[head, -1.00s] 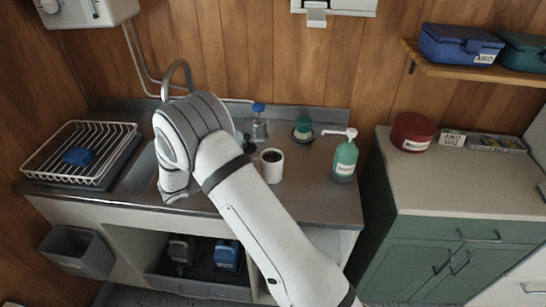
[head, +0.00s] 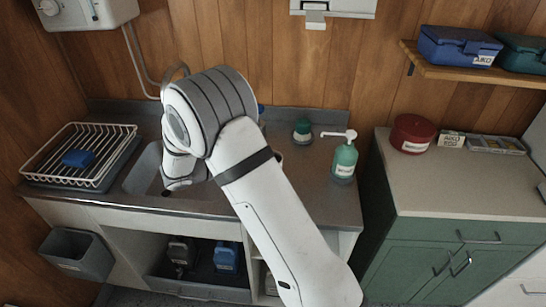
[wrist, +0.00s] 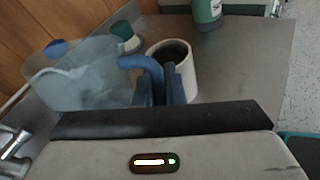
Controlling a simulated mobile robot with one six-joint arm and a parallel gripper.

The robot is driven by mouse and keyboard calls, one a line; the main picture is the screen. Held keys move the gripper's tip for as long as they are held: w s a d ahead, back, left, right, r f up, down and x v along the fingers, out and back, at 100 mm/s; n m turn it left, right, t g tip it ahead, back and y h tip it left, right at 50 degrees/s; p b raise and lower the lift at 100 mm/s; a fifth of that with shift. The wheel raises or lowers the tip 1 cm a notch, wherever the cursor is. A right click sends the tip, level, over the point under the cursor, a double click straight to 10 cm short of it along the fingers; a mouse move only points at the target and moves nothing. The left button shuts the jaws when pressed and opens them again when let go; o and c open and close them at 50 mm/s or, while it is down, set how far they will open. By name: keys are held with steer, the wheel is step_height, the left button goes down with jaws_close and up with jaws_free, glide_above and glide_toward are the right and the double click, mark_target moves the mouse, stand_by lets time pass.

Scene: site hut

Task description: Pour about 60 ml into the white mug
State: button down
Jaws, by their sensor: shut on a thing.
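In the wrist view my gripper (wrist: 162,88) is shut on the blue handle (wrist: 136,62) of a clear, pale blue jug (wrist: 85,82). The jug body extends to the left of the jaws. I cannot tell its tilt or how much liquid it holds. The white mug (wrist: 190,78) stands upright on the counter just beyond the jaws, with dark contents inside. The jaws and handle cover part of its near side, and I cannot tell whether they touch it. In the head view my arm hides the gripper, the jug and nearly all of the mug.
A green-capped jar (head: 302,130) and a green pump bottle (head: 344,160) stand on the steel counter (head: 325,205) near the mug. A blue-topped item (wrist: 56,48) is behind the jug. The sink (head: 145,168) and dish rack (head: 75,180) are at left. The counter's front right is clear.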

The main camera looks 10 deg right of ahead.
steer(key=m+y, duration=0.1)
steer(key=y, duration=0.1)
steer(key=r+m+y, duration=0.1)
steer(key=y, duration=0.1)
steer(key=d+m+y, duration=0.1)
steer(key=y, duration=0.1)
steer(key=shift+s+r+t+b, duration=0.2)
steer(key=shift+r+t+b, duration=0.1)
steer(key=shift+t+b, duration=0.1)
steer(key=shift+m+y, duration=0.3)
steer(key=shift+m, duration=0.1)
steer(key=shift+w+a+f+m+t+y+b, duration=0.1)
steer(key=shift+a+f+m+t+y+b, duration=0.25)
steer(key=shift+y+b, duration=0.3)
stand_by(1.1)
steer(key=shift+d+t+y+b, duration=0.25)
steer(key=shift+y+b, duration=0.1)
steer(key=shift+b, duration=0.1)
steer(key=shift+w+a+r, duration=0.1)
steer(key=shift+w+a, duration=0.05)
steer(key=shift+a, duration=0.1)
stand_by(0.3)
steer(key=shift+d+r+m+y+b, duration=0.15)
steer(key=shift+m+y+b, duration=0.15)
steer(key=shift+b, duration=0.15)
steer(key=shift+r, duration=0.1)
